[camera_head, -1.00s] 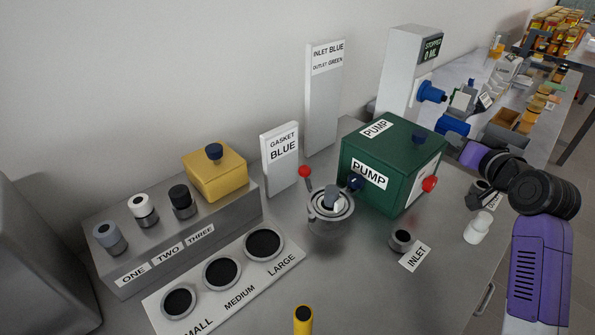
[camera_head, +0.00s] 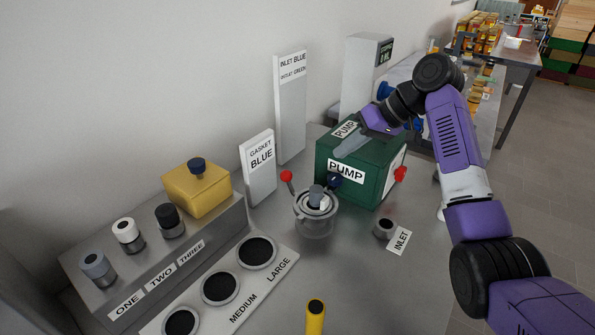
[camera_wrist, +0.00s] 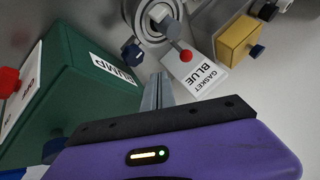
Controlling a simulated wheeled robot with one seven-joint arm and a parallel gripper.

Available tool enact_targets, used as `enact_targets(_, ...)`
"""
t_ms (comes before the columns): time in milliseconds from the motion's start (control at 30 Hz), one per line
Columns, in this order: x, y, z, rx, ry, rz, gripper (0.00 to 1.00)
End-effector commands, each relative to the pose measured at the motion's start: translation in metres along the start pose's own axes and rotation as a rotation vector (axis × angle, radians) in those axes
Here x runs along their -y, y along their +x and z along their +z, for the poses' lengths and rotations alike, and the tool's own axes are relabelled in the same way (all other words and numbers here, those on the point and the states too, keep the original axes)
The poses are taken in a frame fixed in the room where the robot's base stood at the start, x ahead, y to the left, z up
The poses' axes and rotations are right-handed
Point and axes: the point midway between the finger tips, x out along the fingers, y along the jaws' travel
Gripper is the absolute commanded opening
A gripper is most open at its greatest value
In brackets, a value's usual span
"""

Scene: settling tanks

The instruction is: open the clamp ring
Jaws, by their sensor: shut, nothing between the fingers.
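A grey plug with a pale part sits in the middle. In the wrist view the ring (camera_wrist: 131,22) is at the top, cut by the edge, with the red ball (camera_wrist: 186,56) below right of it. My gripper (camera_head: 340,153) is shut and empty above the pump box, apart from the ring. Its fingers (camera_wrist: 158,78) point toward the ring in the wrist view.
The green pump box (camera_head: 352,180) has a dark blue knob and a red knob. The GASKET BLUE sign (camera_head: 258,165) stands behind the ring. The INLET port (camera_head: 384,228) is to the right. A yellow-handled tool (camera_head: 315,318) and a panel with round holes (camera_head: 238,268) are in front.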

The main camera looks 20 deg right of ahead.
Motion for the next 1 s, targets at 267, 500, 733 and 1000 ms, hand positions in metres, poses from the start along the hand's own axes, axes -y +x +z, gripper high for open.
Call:
enact_targets(267,0.0,0.001,0.0,-0.002,-0.001,0.001,0.0)
enact_targets(500,0.0,0.024,0.0,0.0,0.001,0.0,0.0)
enact_targets(733,0.0,0.069,0.0,0.0,0.001,0.001,0.0)
enact_targets(1000,0.016,0.105,-0.003,-0.003,-0.004,0.002,0.0)
